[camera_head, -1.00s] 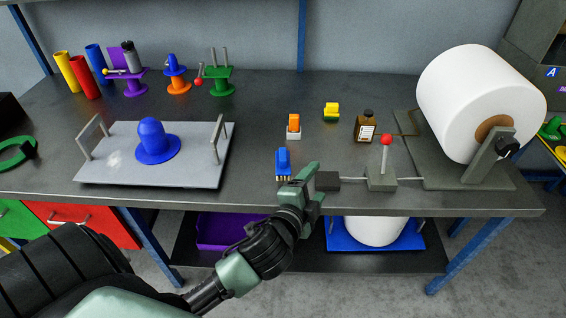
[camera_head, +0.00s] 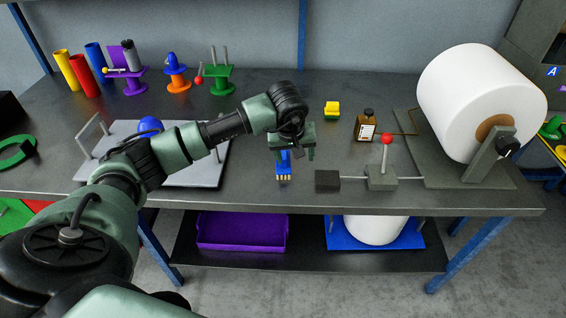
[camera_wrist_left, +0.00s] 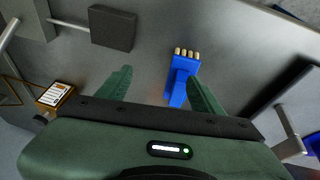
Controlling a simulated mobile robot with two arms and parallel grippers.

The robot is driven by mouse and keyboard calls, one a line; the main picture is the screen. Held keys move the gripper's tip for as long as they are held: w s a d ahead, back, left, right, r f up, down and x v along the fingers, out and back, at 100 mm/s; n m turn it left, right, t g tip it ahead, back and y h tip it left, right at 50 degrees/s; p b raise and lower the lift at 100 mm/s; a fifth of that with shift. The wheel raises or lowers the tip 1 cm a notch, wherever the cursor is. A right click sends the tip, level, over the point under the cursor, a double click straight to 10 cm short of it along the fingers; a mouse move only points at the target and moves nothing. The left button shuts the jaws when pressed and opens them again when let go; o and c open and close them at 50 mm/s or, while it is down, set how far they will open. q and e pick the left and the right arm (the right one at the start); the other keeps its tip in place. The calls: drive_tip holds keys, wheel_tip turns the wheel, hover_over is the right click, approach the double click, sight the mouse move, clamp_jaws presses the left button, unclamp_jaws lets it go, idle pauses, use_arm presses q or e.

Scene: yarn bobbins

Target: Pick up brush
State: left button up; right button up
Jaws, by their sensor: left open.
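The blue brush (camera_head: 283,168) with pale bristles lies on the dark workbench (camera_head: 250,195), near its front edge. In the head view my left gripper (camera_head: 293,156) is above it and hides its rear part. The left wrist view shows the brush (camera_wrist_left: 180,76) between the two open green fingers (camera_wrist_left: 160,88), bristles pointing away from the gripper body. The fingers look apart from the brush, with nothing held. My right gripper is not in view.
A dark block (camera_head: 327,180) and a red-knobbed lever (camera_head: 386,160) stand right of the brush. A brown bottle (camera_head: 366,126) and a yellow-green item (camera_head: 332,110) are behind. A grey plate (camera_head: 205,172) with handles and a blue knob lies left. A large white roll (camera_head: 465,95) stands far right.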

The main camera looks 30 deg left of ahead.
sight(283, 155)
use_arm(q)
drive_tip(key=a, duration=0.1)
drive_tip(key=a+y, duration=0.1)
drive_tip(key=a, duration=0.1)
drive_tip(key=shift+a+r, duration=0.35)
drive_tip(key=shift+a, duration=0.05)
drive_tip(key=p+x, duration=0.2)
drive_tip(key=x, duration=0.4)
drive_tip(key=shift+a+f, duration=0.15)
drive_tip(key=shift+f, duration=0.05)
drive_tip(key=shift+w+a+f, duration=0.1)
drive_tip(key=shift+w+f, duration=0.1)
drive_tip(key=shift+f, duration=0.25)
clamp_jaws()
drive_tip(key=shift+r, duration=0.1)
wheel_tip(283, 155, up, 20)
drive_tip(key=b, duration=0.2)
drive_tip(key=shift+b, duration=0.3)
